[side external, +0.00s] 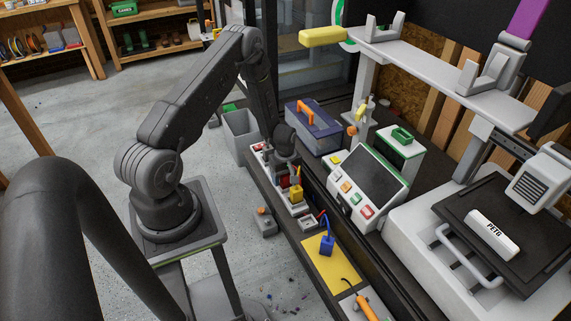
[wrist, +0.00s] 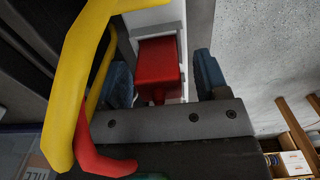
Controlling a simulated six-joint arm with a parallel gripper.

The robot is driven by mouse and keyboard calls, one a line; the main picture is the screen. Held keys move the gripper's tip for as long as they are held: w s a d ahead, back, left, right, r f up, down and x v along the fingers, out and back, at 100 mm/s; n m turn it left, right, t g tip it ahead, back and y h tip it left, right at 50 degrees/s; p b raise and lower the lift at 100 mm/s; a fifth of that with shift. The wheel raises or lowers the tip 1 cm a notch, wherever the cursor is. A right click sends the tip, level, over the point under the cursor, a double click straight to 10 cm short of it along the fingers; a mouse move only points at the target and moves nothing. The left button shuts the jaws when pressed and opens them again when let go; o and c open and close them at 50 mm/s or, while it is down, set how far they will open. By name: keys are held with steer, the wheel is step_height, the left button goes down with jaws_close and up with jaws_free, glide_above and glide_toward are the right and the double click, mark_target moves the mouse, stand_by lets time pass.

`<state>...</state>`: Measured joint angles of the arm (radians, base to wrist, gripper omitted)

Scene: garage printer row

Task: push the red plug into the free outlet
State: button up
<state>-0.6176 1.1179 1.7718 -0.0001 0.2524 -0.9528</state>
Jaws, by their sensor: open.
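The red plug (wrist: 158,62) shows in the wrist view as a red block between the two blue-grey fingers of my gripper (wrist: 167,80), which is open. A gap shows to the right of the plug; the left finger is close to it. In the side view my gripper (side external: 287,163) is low over the pale outlet strip (side external: 298,209), with the red plug (side external: 283,181) just below it. A yellow plug (side external: 296,194) stands on the strip beside it. The free outlet, and whether the red plug is seated, I cannot make out.
A yellow cable (wrist: 72,90) and a red cable (wrist: 98,160) cross the wrist view's left. A blue plug (side external: 327,245) stands on a yellow mat (side external: 335,269) in front of the strip. A toolbox (side external: 313,127) and control panel (side external: 366,180) stand behind.

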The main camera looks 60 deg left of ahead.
step_height(320, 180, up, 13)
stand_by(0.3)
steer(key=s+d+r+m+t, duration=0.1)
steer(key=d+r+m, duration=0.3)
steer(key=d+r, duration=0.45)
steer(key=d+r+m+t, duration=0.2)
steer(key=d+r+m, duration=0.25)
steer(key=r, duration=0.75)
steer(key=s+d+r+m+t, duration=0.1)
steer(key=s+d+r+m, duration=0.3)
steer(key=s, duration=0.3)
steer(key=s+d+r+m+t, duration=0.1)
steer(key=s+d+r+m, duration=0.4)
steer(key=s+d, duration=0.2)
steer(key=shift+s+d+r+t, duration=0.25)
steer(key=shift+s+r+t, duration=0.05)
steer(key=shift+s+r, duration=0.05)
